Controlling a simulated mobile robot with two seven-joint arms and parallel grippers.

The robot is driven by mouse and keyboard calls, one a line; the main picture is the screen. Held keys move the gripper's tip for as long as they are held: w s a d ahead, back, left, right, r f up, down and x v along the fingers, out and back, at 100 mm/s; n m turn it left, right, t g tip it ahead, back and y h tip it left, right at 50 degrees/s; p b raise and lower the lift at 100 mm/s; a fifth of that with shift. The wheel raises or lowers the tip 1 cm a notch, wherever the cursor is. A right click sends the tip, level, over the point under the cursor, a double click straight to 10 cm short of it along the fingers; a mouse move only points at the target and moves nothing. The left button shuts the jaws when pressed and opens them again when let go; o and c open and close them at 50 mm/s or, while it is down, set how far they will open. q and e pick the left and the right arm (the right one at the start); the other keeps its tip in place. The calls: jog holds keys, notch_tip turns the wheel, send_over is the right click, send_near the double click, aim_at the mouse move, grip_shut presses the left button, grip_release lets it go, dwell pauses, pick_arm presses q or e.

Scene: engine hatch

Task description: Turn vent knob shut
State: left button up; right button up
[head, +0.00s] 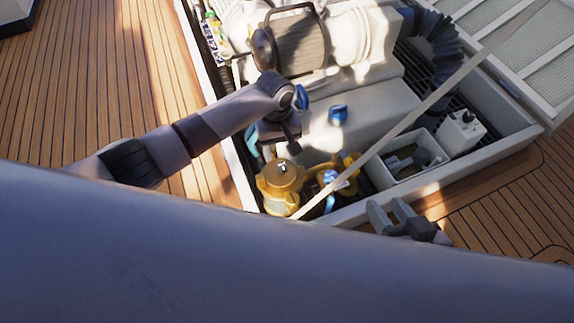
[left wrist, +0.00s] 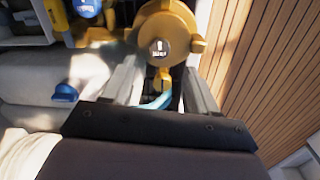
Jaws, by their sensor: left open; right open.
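A brass-coloured housing (head: 279,186) stands in the near left corner of the engine hatch. A small silver knob (head: 283,167) sits on its round lid; it looks like the vent knob, but I see no clear label. My left gripper (head: 292,148) is just behind the housing, open. In the left wrist view, the silver knob (left wrist: 159,48) and lid (left wrist: 165,22) lie beyond the open fingertips (left wrist: 160,68), roughly between them, with nothing held. I cannot tell whether the fingers touch the housing. My right gripper (head: 405,215) is open and empty at the hatch's near edge.
Blue knobs stand on the white engine casing (head: 338,113) and by the brass pipework (head: 330,177). A white open box (head: 410,160) and a white canister (head: 460,132) are at the right. A pale strut (head: 420,107) crosses diagonally. Plank deck (head: 90,80) is clear at left.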

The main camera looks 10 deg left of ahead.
aim_at(282, 166)
pick_arm(q)
notch_tip(282, 166, down, 6)
jog(key=b, duration=0.3)
jog(key=shift+w+f+b, duration=0.1)
jog(key=shift+f+b, duration=0.05)
jog(key=shift+b, duration=0.15)
jog(key=shift+f, duration=0.4)
pick_arm(e)
jog(key=a, duration=0.1)
jog(key=a+y, duration=0.1)
jog(key=w+a+y, duration=0.1)
jog(key=shift+a+f+m, duration=0.15)
jog(key=shift+f+m, duration=0.15)
jog(key=shift+f, duration=0.1)
pick_arm(q)
jog(key=c, duration=1.1)
